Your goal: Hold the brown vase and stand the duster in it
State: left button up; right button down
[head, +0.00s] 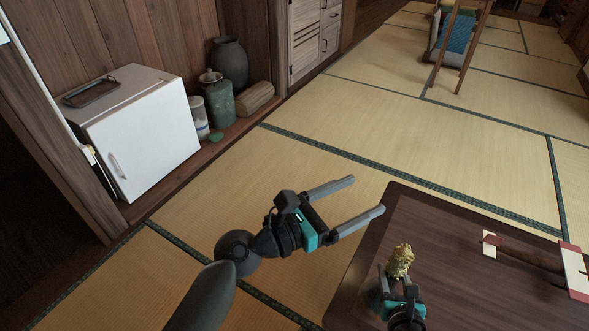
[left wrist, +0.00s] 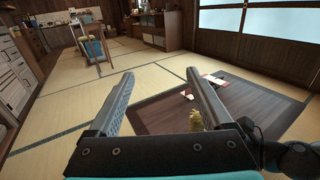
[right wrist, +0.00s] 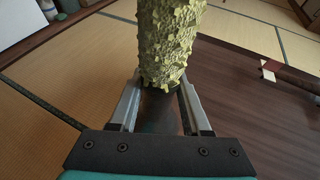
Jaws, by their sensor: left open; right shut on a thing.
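The duster has a bumpy yellow head (head: 401,260), which shows large in the right wrist view (right wrist: 170,40) and small in the left wrist view (left wrist: 195,121). My right gripper (head: 398,284) is shut on its dark handle (right wrist: 158,108), with the head pointing up, over the near left part of the dark table. My left gripper (head: 367,195) is open and empty, its fingers reaching toward the table's far left corner. I cannot make out a clearly brown vase; a dark grey jar (head: 230,63) stands by the wall.
The dark table (head: 450,285) is mostly bare. A brown rod-like thing (head: 530,260) with white and red ends lies at its right. Tatami floor is clear between.

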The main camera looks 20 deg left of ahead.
pick_arm(q)
jog(key=s+a+r, duration=0.1)
jog(key=a+r, duration=0.4)
jog(key=a, duration=0.5)
jog(key=shift+s+m+g+h, duration=0.2)
jog(key=shift+m+g+h, duration=0.1)
jog(key=shift+g, duration=0.1)
pick_arm(e)
jog(key=shift+c, duration=1.4)
grip_release()
